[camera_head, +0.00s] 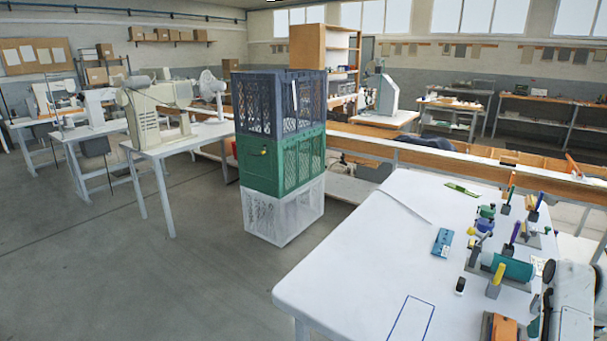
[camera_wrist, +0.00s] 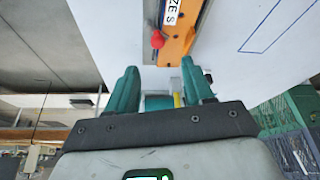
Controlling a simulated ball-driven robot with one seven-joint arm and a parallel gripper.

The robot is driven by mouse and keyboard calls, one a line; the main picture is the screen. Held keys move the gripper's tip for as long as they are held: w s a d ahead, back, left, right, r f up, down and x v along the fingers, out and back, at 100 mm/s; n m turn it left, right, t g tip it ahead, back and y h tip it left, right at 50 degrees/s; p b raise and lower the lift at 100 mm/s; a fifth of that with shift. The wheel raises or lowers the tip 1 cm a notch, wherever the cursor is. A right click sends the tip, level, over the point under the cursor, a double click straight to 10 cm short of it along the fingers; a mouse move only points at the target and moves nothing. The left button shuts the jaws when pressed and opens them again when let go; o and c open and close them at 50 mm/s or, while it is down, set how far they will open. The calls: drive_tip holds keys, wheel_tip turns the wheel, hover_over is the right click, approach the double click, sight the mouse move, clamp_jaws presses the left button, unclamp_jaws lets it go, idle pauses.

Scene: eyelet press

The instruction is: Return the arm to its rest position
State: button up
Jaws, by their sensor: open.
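My gripper (camera_wrist: 160,82) shows in the wrist view as two teal fingers set wide apart on a dark bar. No object touches both fingers. A teal part and a yellow part (camera_wrist: 177,99) show in the gap, and I cannot tell how far beyond the fingers they lie. An orange device (camera_wrist: 180,35) with a lettered strip and a red knob (camera_wrist: 157,40) lies ahead of the fingers over the white table. In the head view a grey-white arm part of mine (camera_head: 573,292) stands at the lower right edge; the fingers are not clearly visible there.
The white table (camera_head: 345,235) holds a teal cylinder (camera_head: 512,267), a blue plate (camera_head: 442,242), a green item (camera_head: 462,189) and several small tools at its right. A blue outline (camera_head: 411,320) marks its front. Stacked crates (camera_head: 283,160) stand left of it. The table's left half is mostly clear.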

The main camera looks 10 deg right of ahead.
drive_tip(key=s+a+f+n, duration=0.1)
drive_tip(key=s+a+f, duration=0.1)
drive_tip(key=a+f, duration=0.6)
drive_tip(key=s+a+f+n+g+y, duration=0.1)
drive_tip(key=s+a+f+n, duration=0.1)
drive_tip(key=s+a, duration=0.7)
drive_tip(key=s+a+f+n+g+y, duration=0.1)
drive_tip(key=s+a+f+n, duration=0.1)
drive_tip(key=s+a, duration=0.8)
drive_tip(key=a+n, duration=0.1)
drive_tip(key=a, duration=0.7)
drive_tip(key=shift+s+f+g, duration=0.15)
drive_tip(key=shift+s+g, duration=0.05)
drive_tip(key=shift+g, duration=0.1)
